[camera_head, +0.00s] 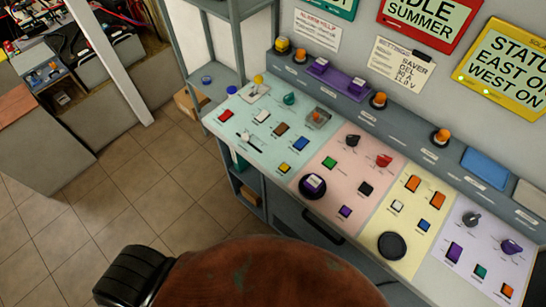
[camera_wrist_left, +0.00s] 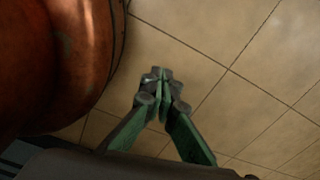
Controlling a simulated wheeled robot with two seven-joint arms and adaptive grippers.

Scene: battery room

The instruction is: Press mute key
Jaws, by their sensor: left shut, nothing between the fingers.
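A control desk (camera_head: 237,118) runs diagonally across the right of the head view. It has teal, pink, yellow and lilac panels carrying coloured keys, knobs and switches. The key labels are too small to read, so I cannot tell which one is the mute key. Among the keys are a red key (camera_head: 226,115), a blue key (camera_head: 300,143), a green key (camera_head: 329,163) and a yellow key (camera_head: 284,168). My left gripper (camera_wrist_left: 160,76) is shut and empty above the tiled floor in the left wrist view, with no key near it there. My right gripper is not in view.
Signs, including a yellow-framed display (camera_head: 500,70), stand behind the desk. A grey shelf rack (camera_head: 228,40) stands at its left end. A low grey cabinet (camera_head: 50,150) is at the far left. The tiled floor (camera_head: 120,190) between is clear.

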